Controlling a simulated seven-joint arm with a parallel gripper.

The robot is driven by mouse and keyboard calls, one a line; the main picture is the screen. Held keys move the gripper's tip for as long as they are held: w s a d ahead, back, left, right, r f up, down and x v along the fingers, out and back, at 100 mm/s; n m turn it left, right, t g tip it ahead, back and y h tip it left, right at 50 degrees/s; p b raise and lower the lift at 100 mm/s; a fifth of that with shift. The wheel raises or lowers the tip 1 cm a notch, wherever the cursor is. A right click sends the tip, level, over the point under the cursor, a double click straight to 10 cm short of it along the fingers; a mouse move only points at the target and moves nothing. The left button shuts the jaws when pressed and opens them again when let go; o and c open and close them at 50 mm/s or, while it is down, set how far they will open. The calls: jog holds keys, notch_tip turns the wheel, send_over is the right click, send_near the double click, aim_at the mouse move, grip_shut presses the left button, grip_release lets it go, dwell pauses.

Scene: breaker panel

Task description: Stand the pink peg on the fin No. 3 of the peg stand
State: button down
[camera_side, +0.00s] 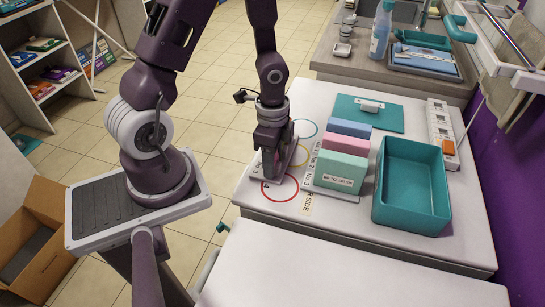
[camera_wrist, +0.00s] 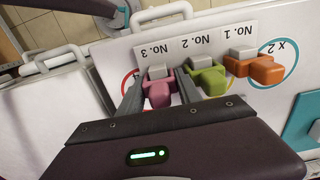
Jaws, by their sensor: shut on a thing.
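The peg stand's label strip (camera_wrist: 200,42) reads No. 3, No. 2 and No. 1, upside down in the wrist view. My gripper (camera_wrist: 158,84) is at the No. 3 place, shut on the pink peg (camera_wrist: 160,94) with one finger on each side. The grey fin No. 3 (camera_wrist: 158,72) shows right against the peg's far end; I cannot tell whether the peg is fully seated. A green peg (camera_wrist: 208,79) is at No. 2 and an orange peg (camera_wrist: 264,70) at No. 1. In the side view my gripper (camera_side: 270,162) points down and hides much of the stand.
Blue, pink and green blocks (camera_side: 343,172) stand in a row just right of my gripper. A teal bin (camera_side: 410,215) and a teal mat (camera_side: 388,121) lie beyond. A red circle (camera_side: 279,196) marks the white table. The table front is clear.

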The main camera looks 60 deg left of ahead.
jog(key=shift+f, duration=0.1)
jog(key=c, duration=0.7)
grip_release()
jog(key=shift+c, duration=0.2)
notch_tip(320, 180, up, 7)
jog(key=shift+r, duration=0.1)
jog(key=shift+n+t+y, duration=0.5)
jog(key=shift+n+y, duration=0.1)
jog(key=shift+n, duration=0.3)
jog(key=r, duration=0.5)
jog(key=shift+s+d, duration=0.1)
jog(key=shift+s, duration=0.1)
jog(key=s+d+r+n+t, duration=0.2)
jog(key=s+d+r+n, duration=0.1)
jog(key=r, duration=0.4)
jog(key=s+d+r+n+t+h, duration=0.1)
jog(key=s+d+r+n+t, duration=0.1)
jog(key=s+r, duration=0.4)
jog(key=shift+s+d+r+n+t, duration=0.3)
jog(key=shift+d+r+n, duration=0.15)
jog(key=shift+d+n, duration=0.55)
